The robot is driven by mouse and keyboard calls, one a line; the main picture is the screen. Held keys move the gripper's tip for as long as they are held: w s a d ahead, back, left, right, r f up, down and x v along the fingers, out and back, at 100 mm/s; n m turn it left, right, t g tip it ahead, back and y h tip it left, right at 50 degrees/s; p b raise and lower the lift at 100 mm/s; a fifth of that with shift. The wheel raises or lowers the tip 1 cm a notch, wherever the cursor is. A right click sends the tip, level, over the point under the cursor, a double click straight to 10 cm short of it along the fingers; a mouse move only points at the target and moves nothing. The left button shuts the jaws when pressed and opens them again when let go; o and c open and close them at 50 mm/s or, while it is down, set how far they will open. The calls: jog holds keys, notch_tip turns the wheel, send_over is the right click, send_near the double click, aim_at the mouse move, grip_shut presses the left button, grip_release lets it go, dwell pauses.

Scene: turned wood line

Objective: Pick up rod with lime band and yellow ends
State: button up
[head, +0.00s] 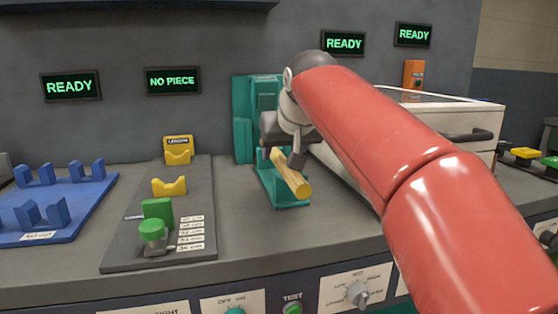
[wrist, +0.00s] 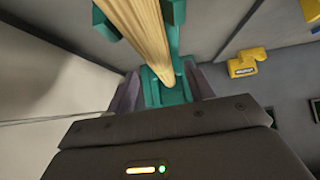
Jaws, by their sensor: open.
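A pale wooden rod (head: 292,178) lies in a teal holder (head: 265,185) in the head view, its near end pointing toward me. In the wrist view the rod (wrist: 150,35) runs from the top edge down between my fingers. I can make out no lime band on it, and its ends are partly hidden. My gripper (head: 284,153) is over the rod, with its fingers on either side; in the wrist view the gripper (wrist: 163,92) is open, and gaps show between the fingers and the rod.
A grey gauge board (head: 195,225) with yellow V-rests and a green knob stands to the left, beside a blue rack (head: 75,210). A white box (head: 440,115) with a handle stands right, behind my arm. Panels on the wall read READY and NO PIECE.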

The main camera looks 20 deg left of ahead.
jog(key=x, duration=0.3)
jog(key=shift+s+r, duration=0.1)
jog(key=c, duration=1.1)
jog(key=shift+c, duration=0.2)
jog(key=shift+r+p, duration=0.3)
jog(key=shift+r, duration=0.05)
